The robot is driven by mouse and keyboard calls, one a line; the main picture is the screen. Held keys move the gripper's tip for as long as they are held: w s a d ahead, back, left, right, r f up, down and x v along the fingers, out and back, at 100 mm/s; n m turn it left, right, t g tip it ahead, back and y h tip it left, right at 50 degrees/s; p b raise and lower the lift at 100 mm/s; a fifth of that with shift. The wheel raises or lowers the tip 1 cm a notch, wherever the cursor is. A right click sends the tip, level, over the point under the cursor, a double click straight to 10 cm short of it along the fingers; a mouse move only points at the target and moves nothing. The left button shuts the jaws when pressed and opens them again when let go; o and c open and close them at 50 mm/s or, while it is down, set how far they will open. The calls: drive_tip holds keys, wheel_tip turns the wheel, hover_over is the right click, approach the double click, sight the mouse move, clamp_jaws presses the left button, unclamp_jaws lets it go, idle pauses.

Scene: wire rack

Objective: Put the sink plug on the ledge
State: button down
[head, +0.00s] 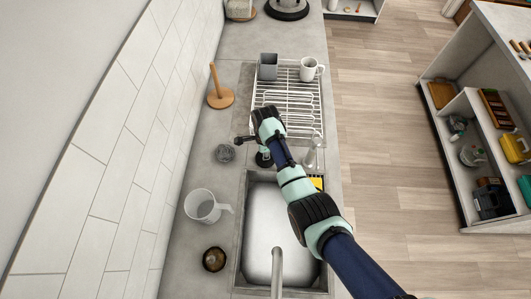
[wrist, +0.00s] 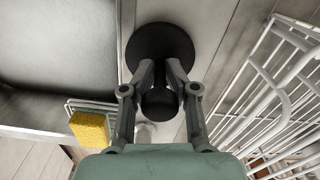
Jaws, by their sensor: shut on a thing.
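The sink plug is a black disc with a round knob. In the wrist view the sink plug (wrist: 158,42) is at the top middle, its knob between my fingers. My gripper (wrist: 160,72) is shut on it. In the head view the sink plug (head: 264,161) shows partly under my gripper (head: 264,150), the arm hiding the rest. It is over the grey ledge (head: 227,176) around the sink, between the basin (head: 275,230) and the wire rack (head: 300,135). I cannot tell whether the disc touches the surface.
The wire rack holds a grey cup (head: 268,66) and a white mug (head: 312,69). Along the wall side are a wooden holder (head: 220,97), a steel scourer (head: 224,153), a clear jug (head: 203,206) and a brown bowl (head: 214,259). A yellow sponge (wrist: 90,128) sits by the basin.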

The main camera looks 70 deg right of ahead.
drive_tip(key=c, duration=1.4)
unclamp_jaws()
drive_tip(key=shift+f, duration=0.15)
drive_tip(key=o, duration=0.5)
wheel_tip(320, 180, up, 12)
drive_tip(key=shift+r+p, duration=0.25)
drive_tip(key=shift+p, duration=0.6)
